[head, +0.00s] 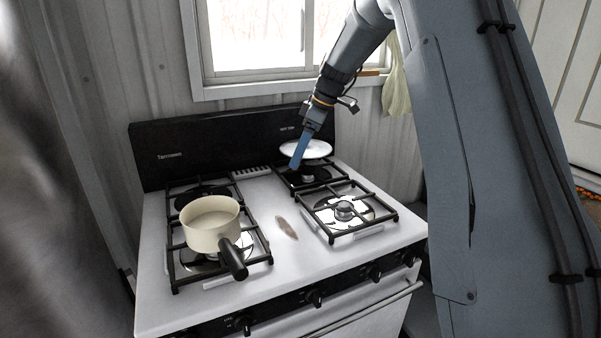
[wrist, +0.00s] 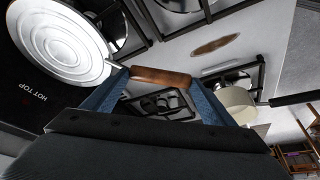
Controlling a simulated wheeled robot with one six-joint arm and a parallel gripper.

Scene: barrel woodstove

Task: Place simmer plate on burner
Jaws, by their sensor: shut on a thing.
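The simmer plate is a white, ringed round disc (head: 307,149) at the back right of the stove. In the wrist view the disc (wrist: 60,40) fills the upper left, beside the black back panel. My gripper (head: 295,165) has blue fingers and is over the back right burner (head: 308,180). In the wrist view a brown wooden handle (wrist: 160,77) lies between the fingertips, and my gripper is shut on it. The disc looks raised above the back right grate; the exact gap cannot be told.
A cream saucepan (head: 211,224) with a black handle stands on the front left burner. The front right burner (head: 343,211) and back left burner (head: 202,194) are bare. A brown oval piece (head: 286,228) lies on the white stovetop (head: 262,195) between the grates. The black back panel (head: 215,147) stands behind.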

